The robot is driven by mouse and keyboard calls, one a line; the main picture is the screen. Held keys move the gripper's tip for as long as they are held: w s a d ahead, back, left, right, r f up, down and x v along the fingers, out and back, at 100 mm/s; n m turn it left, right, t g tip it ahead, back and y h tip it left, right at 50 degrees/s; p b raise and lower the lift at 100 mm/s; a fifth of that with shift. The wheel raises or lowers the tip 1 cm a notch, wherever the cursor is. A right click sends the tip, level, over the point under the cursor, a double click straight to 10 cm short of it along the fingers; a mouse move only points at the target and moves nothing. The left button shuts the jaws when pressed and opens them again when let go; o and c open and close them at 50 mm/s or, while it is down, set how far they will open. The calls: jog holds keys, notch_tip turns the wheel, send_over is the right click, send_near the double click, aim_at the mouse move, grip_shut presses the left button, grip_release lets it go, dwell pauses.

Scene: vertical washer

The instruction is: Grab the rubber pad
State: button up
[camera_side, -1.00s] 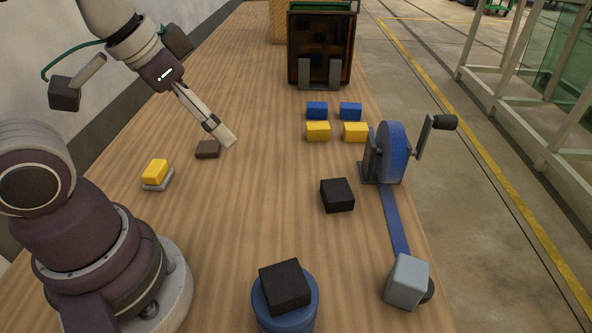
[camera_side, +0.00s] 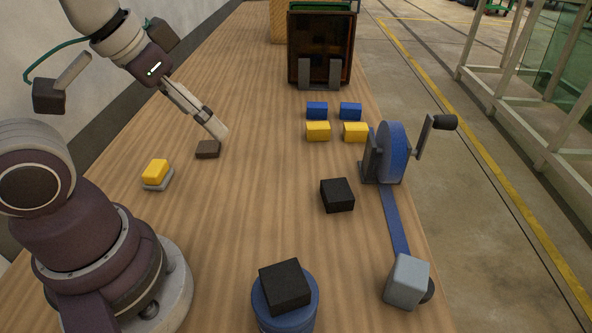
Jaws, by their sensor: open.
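A small, flat, dark brown block (camera_side: 207,149), which looks like the rubber pad, lies on the wooden table left of centre. My gripper (camera_side: 219,133) points down and to the right, with its pale fingertips just above and slightly right of the block in the picture. The gripper is open and nothing shows between its fingers. The fingers overlap from this side, so the gap between them is hidden. I cannot tell how high the tips are above the block.
A yellow block on a grey base (camera_side: 157,174) is near my arm. Blue blocks (camera_side: 317,110) and yellow blocks (camera_side: 318,131) stand right of centre. A black block (camera_side: 337,195), a cranked blue wheel (camera_side: 392,153) and a grey cube (camera_side: 407,281) are further right. Another black block (camera_side: 285,286) tops a blue cylinder (camera_side: 286,318).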

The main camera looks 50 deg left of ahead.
jog(key=o, duration=0.4)
jog(key=m+g+h, duration=0.2)
jog(key=m+h, duration=0.1)
jog(key=m, duration=0.4)
send_near(337, 189)
jog(key=x, duration=1)
jog(key=shift+f, duration=0.1)
